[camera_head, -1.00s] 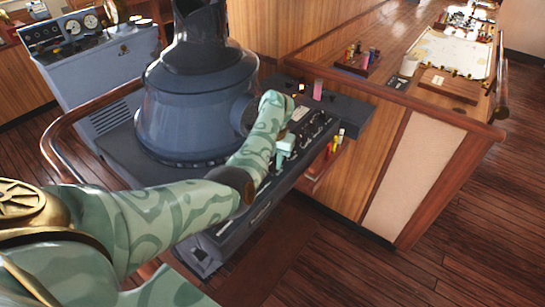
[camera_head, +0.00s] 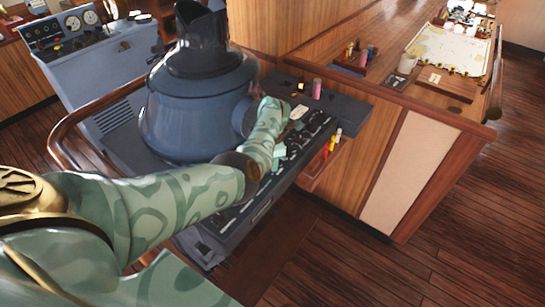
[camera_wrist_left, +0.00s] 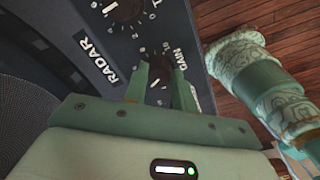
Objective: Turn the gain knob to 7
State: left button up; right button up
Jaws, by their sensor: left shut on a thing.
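The gain knob (camera_wrist_left: 160,68) is a dark round knob on the black console panel, with the word GAIN printed to its right in the left wrist view. Numbers ring it, but its exact setting is hard to read. My left gripper (camera_wrist_left: 161,88) has its two green fingers on either side of the knob, shut on it. In the head view my left gripper (camera_head: 277,156) is small and low over the console (camera_head: 240,212), and the gain knob cannot be made out there. My right gripper is not in view.
Another numbered knob (camera_wrist_left: 124,10) sits above, near the RADAR label (camera_wrist_left: 103,68). A large blue-grey radar hood (camera_head: 195,110) stands close behind my left arm. Red and yellow markers (camera_head: 331,145) stand at the console's right side. Wooden floor (camera_head: 460,220) is open at right.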

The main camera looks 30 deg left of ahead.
pick_arm(q)
jog(key=m+p, duration=0.2)
jog(key=m, duration=0.4)
jog(key=shift+r, duration=0.1)
jog(key=m+p, duration=0.1)
jog(key=m, duration=0.4)
jog(key=shift+h, duration=0.3)
jog(key=shift+a+m, duration=0.1)
jog(key=shift+m, duration=2.1)
jog(key=o, duration=1)
